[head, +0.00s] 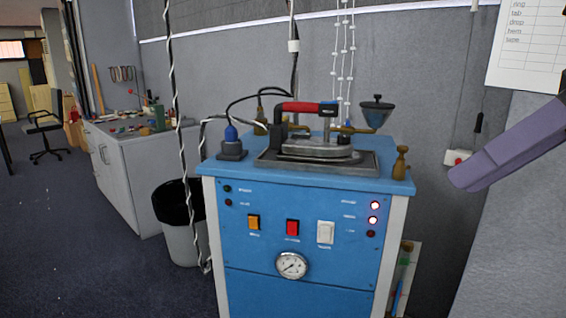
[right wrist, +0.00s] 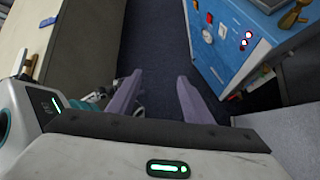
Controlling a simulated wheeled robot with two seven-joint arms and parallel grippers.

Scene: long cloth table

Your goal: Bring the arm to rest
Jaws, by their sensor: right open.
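My right gripper (head: 500,152) shows at the right edge of the head view as purple fingers, raised in front of the grey wall and to the right of the blue steam station. In the right wrist view my right gripper (right wrist: 157,92) has its two purple fingers apart, with only dark floor between them. It holds nothing and touches nothing that I can see. My left gripper is in neither view.
The blue steam station (head: 255,274) carries a red-handled iron (head: 308,107) and also shows in the right wrist view (right wrist: 236,52). A black-lined bin (head: 181,243) and a cluttered cabinet (head: 150,190) stand to its left. A pale tabletop (right wrist: 28,32) lies left in the wrist view.

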